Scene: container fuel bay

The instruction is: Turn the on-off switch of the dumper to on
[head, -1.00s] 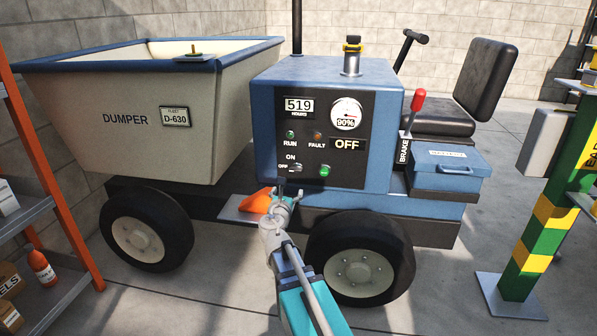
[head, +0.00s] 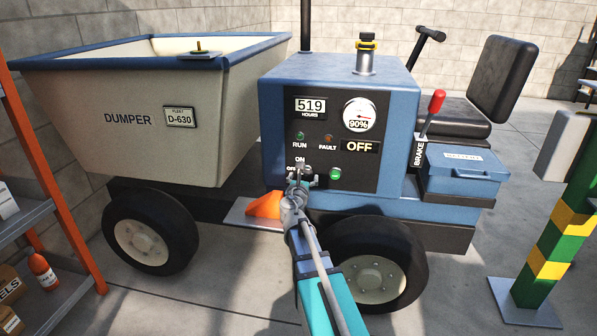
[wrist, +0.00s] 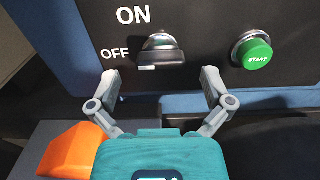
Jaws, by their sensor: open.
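The dumper (head: 340,200) has a blue engine housing with a black control panel (head: 372,165). The panel display reads OFF. In the wrist view my gripper (wrist: 160,75) is open, its two fingers spread just below and either side of the knob, with nothing between the tips. In the head view my gripper (head: 303,172) covers most of the switch. I cannot tell whether the fingers touch the panel.
A green START button (wrist: 251,52) sits close right of the switch. An orange wedge (head: 264,206) rests on a step below. The red brake lever (head: 432,110) and blue box (head: 462,170) are to the right. A shelf (head: 40,230) stands left and a striped post (head: 560,235) right.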

